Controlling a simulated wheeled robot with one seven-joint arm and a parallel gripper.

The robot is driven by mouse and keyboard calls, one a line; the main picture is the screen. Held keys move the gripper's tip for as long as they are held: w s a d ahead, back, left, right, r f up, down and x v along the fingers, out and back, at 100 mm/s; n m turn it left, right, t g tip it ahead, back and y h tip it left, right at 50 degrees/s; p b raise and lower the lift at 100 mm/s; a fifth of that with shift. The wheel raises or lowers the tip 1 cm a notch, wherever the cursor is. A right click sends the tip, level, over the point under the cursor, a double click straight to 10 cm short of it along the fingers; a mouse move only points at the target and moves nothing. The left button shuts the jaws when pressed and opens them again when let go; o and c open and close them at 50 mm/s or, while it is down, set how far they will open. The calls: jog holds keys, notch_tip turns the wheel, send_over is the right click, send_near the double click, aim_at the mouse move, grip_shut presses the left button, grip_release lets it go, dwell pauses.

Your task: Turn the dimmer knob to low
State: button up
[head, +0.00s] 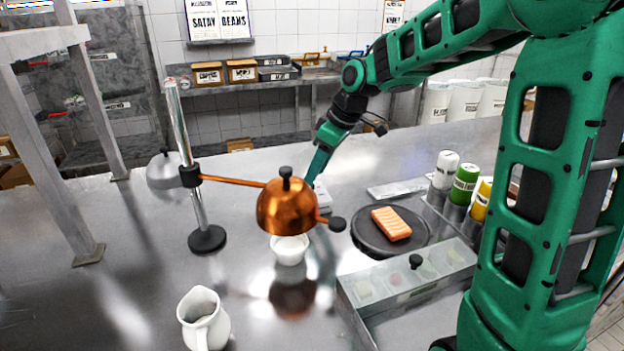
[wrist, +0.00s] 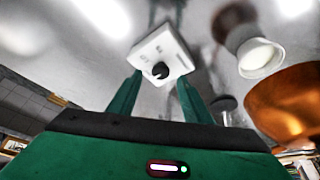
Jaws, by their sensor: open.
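The dimmer is a small white box (wrist: 152,48) on the steel counter, with a round black knob (wrist: 160,70) on its face. Small markings on the box are too blurred to read, and I cannot tell the knob's setting. In the head view the box (head: 322,196) is mostly hidden behind the copper lamp shade (head: 287,207). My gripper (wrist: 160,82) is open, its two green fingers on either side of the knob in the wrist view. I cannot tell whether they touch it. In the head view my gripper (head: 313,172) points down behind the shade.
The copper shade hangs on an arm from a chrome stand (head: 207,238), close to my gripper's side. A white bowl (head: 290,249) sits below it. A salmon piece (head: 391,223) on a dark plate (head: 365,238), bottles (head: 464,184) and a lidded bin (head: 415,275) stand right. A white jug (head: 204,322) stands front left.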

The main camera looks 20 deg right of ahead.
jog(key=shift+x, duration=1.65)
jog(key=c, duration=1.1)
jog(key=shift+o, duration=0.2)
jog(key=m, duration=0.2)
jog(key=m+h, duration=0.1)
jog(key=m, duration=0.1)
jog(key=m+t+h, duration=0.1)
jog(key=shift+s+a+m, duration=0.2)
jog(key=shift+a+m, duration=0.1)
jog(key=shift+m, duration=0.1)
jog(key=m+h, duration=0.1)
jog(key=m, duration=0.2)
jog(key=m+h, duration=0.1)
jog(key=m, duration=0.1)
jog(key=shift+a+m, duration=0.2)
jog(key=shift+m, duration=0.2)
jog(key=o, duration=1.1)
jog(key=shift+c, duration=0.2)
